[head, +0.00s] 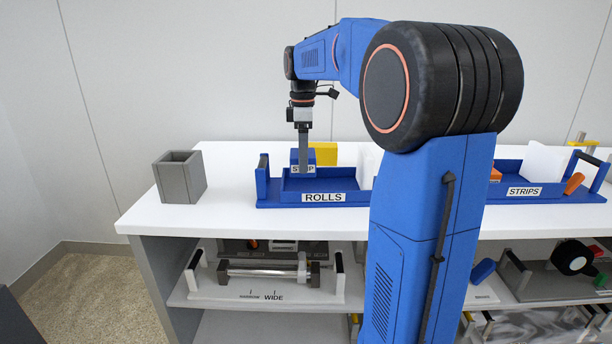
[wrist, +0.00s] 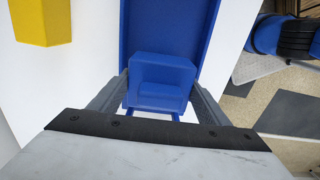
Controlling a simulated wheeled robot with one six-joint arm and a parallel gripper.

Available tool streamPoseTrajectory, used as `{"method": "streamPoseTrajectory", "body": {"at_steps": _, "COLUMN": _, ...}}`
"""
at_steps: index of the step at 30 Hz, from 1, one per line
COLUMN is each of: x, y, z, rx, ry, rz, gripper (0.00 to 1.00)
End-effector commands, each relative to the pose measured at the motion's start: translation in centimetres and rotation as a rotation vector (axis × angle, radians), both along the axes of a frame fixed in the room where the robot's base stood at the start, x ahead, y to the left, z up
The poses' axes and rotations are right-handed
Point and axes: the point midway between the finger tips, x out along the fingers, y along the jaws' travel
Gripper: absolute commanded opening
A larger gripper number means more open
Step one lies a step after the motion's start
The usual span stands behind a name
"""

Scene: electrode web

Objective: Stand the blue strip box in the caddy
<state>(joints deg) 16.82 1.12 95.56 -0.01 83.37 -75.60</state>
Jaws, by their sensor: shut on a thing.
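The blue strip box (head: 296,157), with a white label reading "STRIP" partly covered by a finger, is between the jaws of my gripper (head: 304,160). It is at the left part of the blue tray labelled ROLLS (head: 342,196); I cannot tell whether it touches the tray. In the wrist view the box (wrist: 162,70) sits between both fingers (wrist: 160,88), over the blue tray (wrist: 168,22). A grey open-topped square container (head: 180,178), possibly the caddy, stands upright on the counter left of the tray. Its inside floor is hidden.
A yellow block (head: 324,153) stands behind the ROLLS tray and shows in the wrist view (wrist: 40,20). A blue STRIPS tray (head: 540,192) is at the right. The white counter (head: 228,204) is clear between the grey container and ROLLS tray. Shelves below hold a WIDE tray (head: 240,292).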

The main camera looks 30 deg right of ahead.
Motion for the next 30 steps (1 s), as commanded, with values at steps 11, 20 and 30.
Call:
{"method": "streamPoseTrajectory", "body": {"at_steps": 11, "x": 0.0, "y": 0.0, "z": -3.3, "rx": 0.001, "ry": 0.002, "rz": 0.0, "gripper": 0.48}}
{"method": "streamPoseTrajectory", "body": {"at_steps": 20, "x": 0.0, "y": 0.0, "z": -5.7, "rx": -0.001, "ry": -0.001, "rz": 0.0, "gripper": 0.48}}
{"method": "streamPoseTrajectory", "body": {"at_steps": 30, "x": 0.0, "y": 0.0, "z": -5.9, "rx": 0.0, "ry": 0.0, "rz": 0.0, "gripper": 0.87}}
